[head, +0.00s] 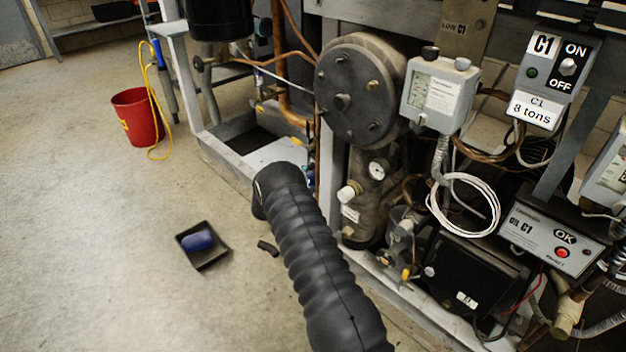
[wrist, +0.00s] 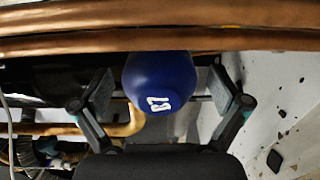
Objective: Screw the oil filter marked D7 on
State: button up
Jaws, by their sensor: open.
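A blue, rounded oil filter (wrist: 160,80) with a white marking fills the middle of the wrist view; I cannot read the marking for certain. My gripper (wrist: 160,95) is open, with one finger on each side of the filter and a visible gap at the fingers. The filter's upper end is hidden behind a copper pipe, so I cannot tell what it is attached to. In the head view my arm covers the gripper, and a small patch of blue (head: 310,177) shows beside its end. Another blue cylinder (head: 198,241) lies in a black tray on the floor.
Copper pipes (wrist: 230,40) cross close to the filter in the wrist view. The compressor (head: 345,90) and control boxes stand at the right in the head view. A red bucket (head: 137,117) with a yellow cord stands at the left. Open floor lies around the black tray (head: 215,262).

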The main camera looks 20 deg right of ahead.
jog(key=n+b, duration=0.2)
jog(key=n, duration=0.3)
jog(key=shift+n, duration=0.4)
jog(key=c, duration=1)
jog(key=m, duration=0.4)
jog(key=shift+m, duration=0.4)
jog(key=shift+c, duration=0.2)
jog(key=m, duration=0.5)
jog(key=shift+m, duration=0.4)
jog(key=m, duration=0.5)
jog(key=shift+m, duration=0.3)
jog(key=m, duration=0.5)
